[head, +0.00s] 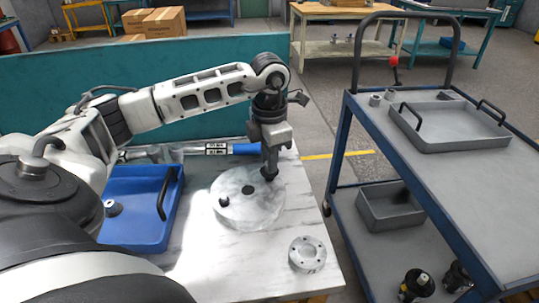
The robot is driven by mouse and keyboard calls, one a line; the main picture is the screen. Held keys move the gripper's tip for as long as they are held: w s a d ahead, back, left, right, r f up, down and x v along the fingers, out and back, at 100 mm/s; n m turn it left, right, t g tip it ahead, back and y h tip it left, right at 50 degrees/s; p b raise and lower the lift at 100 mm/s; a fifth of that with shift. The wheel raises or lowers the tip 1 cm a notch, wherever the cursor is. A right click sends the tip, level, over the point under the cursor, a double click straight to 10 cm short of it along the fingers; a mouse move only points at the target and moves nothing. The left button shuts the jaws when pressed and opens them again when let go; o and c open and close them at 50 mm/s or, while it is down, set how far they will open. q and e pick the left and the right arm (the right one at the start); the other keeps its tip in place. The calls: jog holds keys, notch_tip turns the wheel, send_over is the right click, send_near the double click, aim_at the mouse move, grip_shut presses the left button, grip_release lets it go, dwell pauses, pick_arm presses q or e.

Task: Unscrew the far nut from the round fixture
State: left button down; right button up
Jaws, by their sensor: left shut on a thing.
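The round fixture (247,211) is a pale marbled disc lying on the table, with a dark hole (248,190) in its middle. A dark nut (224,202) sits at its near left edge. My left gripper (270,172) points straight down at the far right edge of the fixture. It is shut on the far nut, which its fingers mostly hide. My right gripper does not show.
A blue tray (128,235) with a handle stands left of the fixture. A light ring with holes (307,253) lies near the table's front right corner. Tools with a blue handle (246,149) lie behind. A cart with a grey tray (452,139) stands to the right.

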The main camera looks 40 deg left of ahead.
pick_arm(q)
jog(key=shift+n, duration=0.5)
jog(key=shift+r, duration=0.1)
jog(key=shift+r, duration=0.1)
jog(key=shift+r+p, duration=1.5)
jog(key=shift+r, duration=0.4)
